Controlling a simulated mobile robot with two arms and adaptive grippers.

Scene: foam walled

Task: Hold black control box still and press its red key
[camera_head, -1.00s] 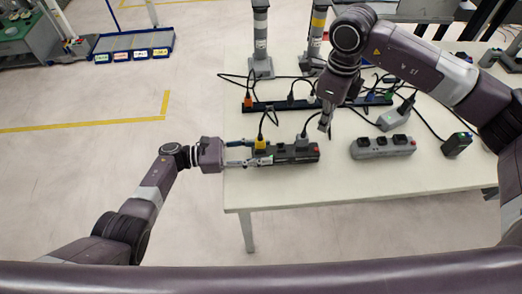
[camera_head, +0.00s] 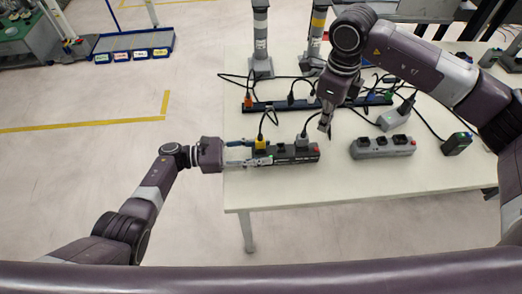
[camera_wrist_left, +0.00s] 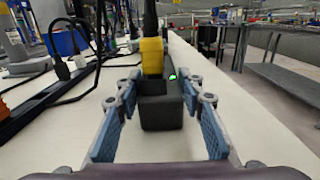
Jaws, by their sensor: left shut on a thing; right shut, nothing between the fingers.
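The black control box (camera_head: 290,159) lies near the front left of the table in the head view. Its red key (camera_head: 316,148) is at the right end. A yellow plug (camera_head: 260,144) and a grey plug (camera_head: 302,142) stand in it. My left gripper (camera_head: 255,157) is shut on the left end of the box. The left wrist view shows the box's near end (camera_wrist_left: 160,112) between the two blue-padded fingers, with a green light lit on its top. My right gripper (camera_head: 325,128) is shut and empty, pointing down above and behind the red-key end, apart from the key.
A grey control box (camera_head: 383,152) with its own red key lies to the right. The white table's front (camera_head: 300,190) is clear.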

